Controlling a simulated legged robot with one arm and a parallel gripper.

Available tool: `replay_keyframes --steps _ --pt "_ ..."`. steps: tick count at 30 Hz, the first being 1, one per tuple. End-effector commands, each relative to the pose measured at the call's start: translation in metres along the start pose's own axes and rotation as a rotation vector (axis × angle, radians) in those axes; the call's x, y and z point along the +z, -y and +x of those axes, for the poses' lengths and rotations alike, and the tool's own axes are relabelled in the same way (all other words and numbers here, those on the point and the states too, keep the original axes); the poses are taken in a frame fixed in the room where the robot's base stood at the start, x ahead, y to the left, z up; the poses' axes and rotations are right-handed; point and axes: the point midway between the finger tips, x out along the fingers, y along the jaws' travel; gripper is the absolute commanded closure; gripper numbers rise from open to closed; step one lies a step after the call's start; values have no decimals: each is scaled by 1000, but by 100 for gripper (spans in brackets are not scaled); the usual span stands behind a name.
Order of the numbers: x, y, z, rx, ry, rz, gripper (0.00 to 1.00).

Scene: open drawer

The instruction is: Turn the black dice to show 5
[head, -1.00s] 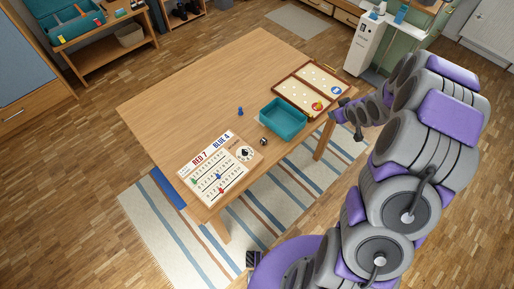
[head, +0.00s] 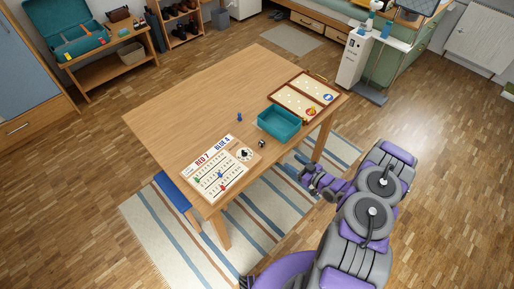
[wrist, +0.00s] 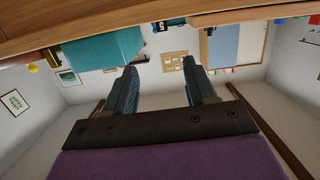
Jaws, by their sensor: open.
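The black dice (head: 262,143) sits on the wooden table near its front edge, just left of the teal tray (head: 284,117). The teal tray also shows there (wrist: 98,49).
The wooden table (head: 190,105) has a wide bare area at the back and left. A white score board (head: 212,168) with a round dial lies left of the dice. A small blue pawn (head: 239,117) stands behind it. A framed game board (head: 304,94) lies at the right.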

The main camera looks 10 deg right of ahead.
Motion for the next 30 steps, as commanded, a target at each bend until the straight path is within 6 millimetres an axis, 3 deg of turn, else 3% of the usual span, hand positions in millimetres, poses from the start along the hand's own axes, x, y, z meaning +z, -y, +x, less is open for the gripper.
replay_keyframes --steps 5,21,30 --pt "3 5 6 -7 -21 8 44" --pt "1 6 100 -8 -19 5 44" --pt "0 5 123 -6 -19 7 44"
